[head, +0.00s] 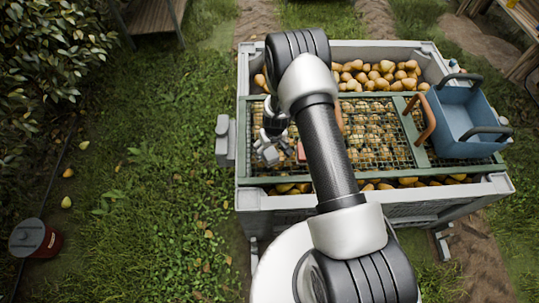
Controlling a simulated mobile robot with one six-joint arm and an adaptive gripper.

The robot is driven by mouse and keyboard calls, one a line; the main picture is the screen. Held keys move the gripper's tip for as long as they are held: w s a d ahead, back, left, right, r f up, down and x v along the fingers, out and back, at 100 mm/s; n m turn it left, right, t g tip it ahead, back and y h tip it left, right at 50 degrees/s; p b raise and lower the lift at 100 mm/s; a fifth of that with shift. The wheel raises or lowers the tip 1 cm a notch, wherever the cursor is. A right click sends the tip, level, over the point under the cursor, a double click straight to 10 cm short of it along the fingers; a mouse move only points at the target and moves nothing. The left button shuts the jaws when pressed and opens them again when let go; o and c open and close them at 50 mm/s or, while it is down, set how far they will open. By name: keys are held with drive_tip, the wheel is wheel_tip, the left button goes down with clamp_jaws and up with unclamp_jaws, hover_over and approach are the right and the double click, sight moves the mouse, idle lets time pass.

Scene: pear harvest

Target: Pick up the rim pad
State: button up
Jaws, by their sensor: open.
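My gripper (268,153) hangs over the left part of the bin's wire mesh, pointing down, with its fingers apart and nothing seen between them. A grey block-like piece (223,143) sits at the outside of the bin's left rim, left of my gripper and apart from it. It may be the rim pad; I cannot tell for sure. A small reddish piece (301,151) shows just right of my gripper, partly hidden by my arm. The grey bin (470,197) holds many pears under a green-framed mesh; my arm hides its middle.
A blue tub (462,112) with dark handles stands on the bin's right side. An orange curved handle (427,120) rises beside it. A red bucket with a grey lid (30,238) stands on the grass at lower left.

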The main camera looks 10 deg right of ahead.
sight(270, 151)
drive_tip(key=f, duration=0.2)
drive_tip(key=w+f+b, duration=0.1)
drive_tip(key=f, duration=0.1)
drive_tip(key=shift+f, duration=0.2)
drive_tip(key=shift+c, duration=0.3)
drive_tip(key=c, duration=1.2)
drive_tip(key=shift+r, duration=0.15)
wheel_tip(270, 151, up, 20)
drive_tip(key=p, duration=0.5)
